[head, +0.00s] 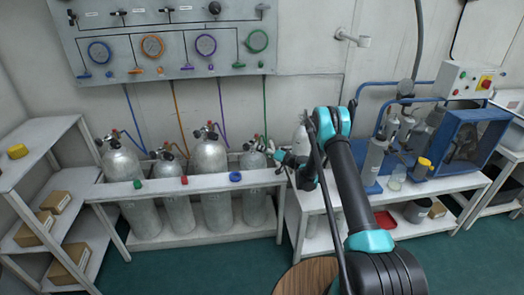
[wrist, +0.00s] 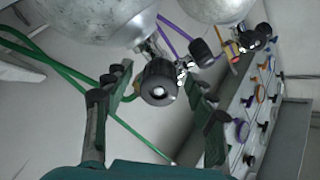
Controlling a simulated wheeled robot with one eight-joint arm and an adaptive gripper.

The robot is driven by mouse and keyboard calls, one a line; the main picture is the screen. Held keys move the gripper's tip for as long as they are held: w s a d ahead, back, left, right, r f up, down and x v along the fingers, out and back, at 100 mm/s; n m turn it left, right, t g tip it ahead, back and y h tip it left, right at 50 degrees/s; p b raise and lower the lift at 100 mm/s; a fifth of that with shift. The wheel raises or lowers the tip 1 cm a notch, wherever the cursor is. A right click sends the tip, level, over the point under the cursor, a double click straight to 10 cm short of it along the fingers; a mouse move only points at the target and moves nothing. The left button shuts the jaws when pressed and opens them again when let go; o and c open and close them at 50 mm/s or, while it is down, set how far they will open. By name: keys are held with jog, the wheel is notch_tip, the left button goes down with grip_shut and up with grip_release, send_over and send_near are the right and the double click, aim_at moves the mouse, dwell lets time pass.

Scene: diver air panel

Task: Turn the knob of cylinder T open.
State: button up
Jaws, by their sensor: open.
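Several grey cylinders stand in a row in the rack in the head view, and no letter is legible on them. The rightmost cylinder (head: 252,162) has a green hose line above it, and my gripper (head: 279,156) is at its valve, on the right side. In the wrist view a cylinder body (wrist: 100,18) is at the top, with a black round valve knob (wrist: 159,84) below it. My open gripper's two fingers stand left and right of this knob with gaps, so it is between them but not clamped. I cannot tell the knob's turn position.
The rack's front rail (head: 205,183) carries small green, red and blue rings. A gauge panel (head: 170,45) hangs on the wall above. A white bench (head: 440,184) with a blue-framed machine (head: 468,138) is at right. In the wrist view a green hose (wrist: 50,65) passes behind the left finger.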

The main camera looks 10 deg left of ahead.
jog(key=v, duration=1.2)
jog(key=shift+f, duration=0.1)
